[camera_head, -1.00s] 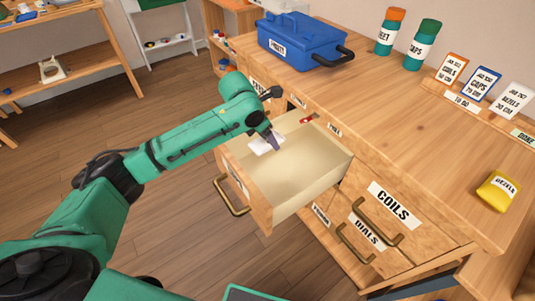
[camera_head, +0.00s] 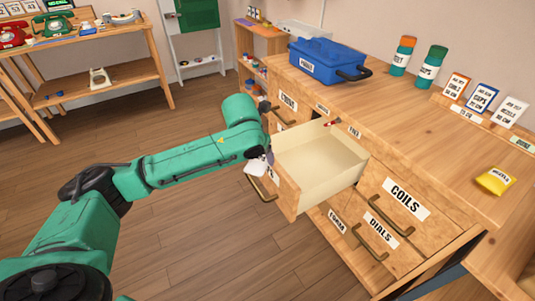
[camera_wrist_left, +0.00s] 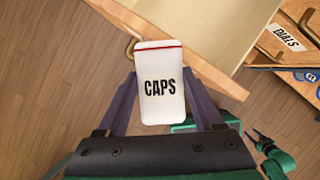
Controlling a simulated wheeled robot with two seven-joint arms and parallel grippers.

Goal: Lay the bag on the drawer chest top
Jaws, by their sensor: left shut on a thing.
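A white bag marked CAPS with a red line near its top (camera_wrist_left: 162,85) sits between the fingers of my left gripper (camera_head: 267,158). The gripper is shut on it. In the head view the bag (camera_head: 256,168) is partly hidden by the gripper, outside the open drawer by its left front corner. The drawer chest top (camera_head: 420,120) is wood, to the right of the gripper and beyond the open drawer.
The open drawer (camera_head: 325,170) looks empty and juts out from the chest. On the top stand a blue toolbox (camera_head: 325,62), two bottles (camera_head: 402,56), several label cards (camera_head: 482,98) and a yellow bag (camera_head: 495,181). The middle of the top is clear.

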